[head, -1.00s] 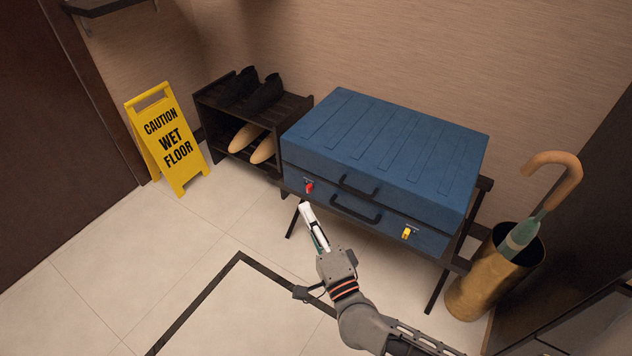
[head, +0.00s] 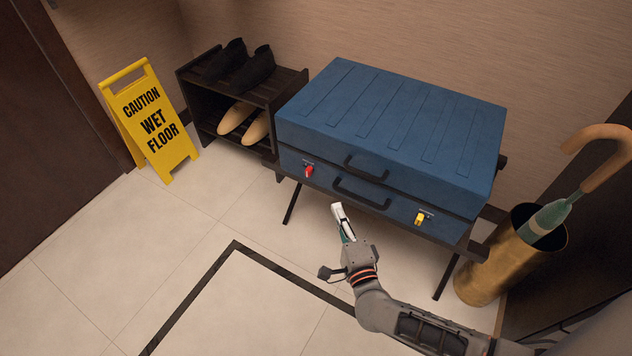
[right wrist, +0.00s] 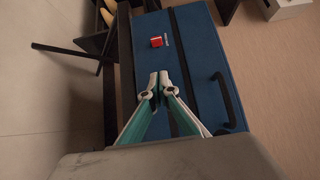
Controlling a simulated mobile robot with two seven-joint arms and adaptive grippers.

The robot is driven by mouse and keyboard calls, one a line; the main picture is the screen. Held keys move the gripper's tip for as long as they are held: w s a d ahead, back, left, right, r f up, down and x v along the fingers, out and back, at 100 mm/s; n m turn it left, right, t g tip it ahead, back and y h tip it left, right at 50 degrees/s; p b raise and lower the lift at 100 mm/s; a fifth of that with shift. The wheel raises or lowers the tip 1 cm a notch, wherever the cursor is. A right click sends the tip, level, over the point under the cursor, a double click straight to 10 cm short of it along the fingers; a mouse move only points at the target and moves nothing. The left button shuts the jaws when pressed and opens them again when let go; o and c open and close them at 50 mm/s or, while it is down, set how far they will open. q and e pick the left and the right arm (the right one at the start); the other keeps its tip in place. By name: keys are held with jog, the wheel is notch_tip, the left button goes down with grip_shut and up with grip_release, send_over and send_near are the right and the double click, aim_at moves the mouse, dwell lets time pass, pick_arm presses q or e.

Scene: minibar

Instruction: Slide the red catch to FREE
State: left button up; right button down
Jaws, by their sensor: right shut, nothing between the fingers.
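A blue suitcase (head: 390,135) lies on a dark folding rack, and its front face shows in the right wrist view (right wrist: 195,50). The red catch (head: 308,171) is on the left of the suitcase front; it also shows in the right wrist view (right wrist: 156,41), beside small lettering that I cannot read. A yellow catch (head: 421,218) is on the right of the front. My right gripper (head: 337,205) is shut and empty, in front of and below the suitcase, to the right of the red catch and apart from it. My left gripper is out of view.
Two black handles (head: 362,192) stick out from the suitcase front between the catches. A shoe rack (head: 203,108) and a yellow wet-floor sign (head: 150,125) stand at left. A brass umbrella stand (head: 487,275) is at right. The floor at front left is clear.

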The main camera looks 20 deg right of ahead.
jog(key=b, duration=0.2)
send_near(312, 171)
jog(key=w+d, duration=0.2)
jog(key=d, duration=0.1)
jog(key=w, duration=0.1)
jog(key=w+a, duration=0.1)
jog(key=shift+w+a+f, duration=0.2)
jog(key=shift+w+f, duration=0.2)
jog(key=shift+w+a+r+b, duration=0.15)
jog(key=shift+w+a+b, duration=0.25)
jog(key=shift+w, duration=0.1)
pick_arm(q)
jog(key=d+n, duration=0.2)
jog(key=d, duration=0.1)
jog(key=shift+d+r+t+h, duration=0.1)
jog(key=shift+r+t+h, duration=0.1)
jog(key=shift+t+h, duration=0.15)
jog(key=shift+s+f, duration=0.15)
pick_arm(e)
jog(key=shift+w, duration=0.1)
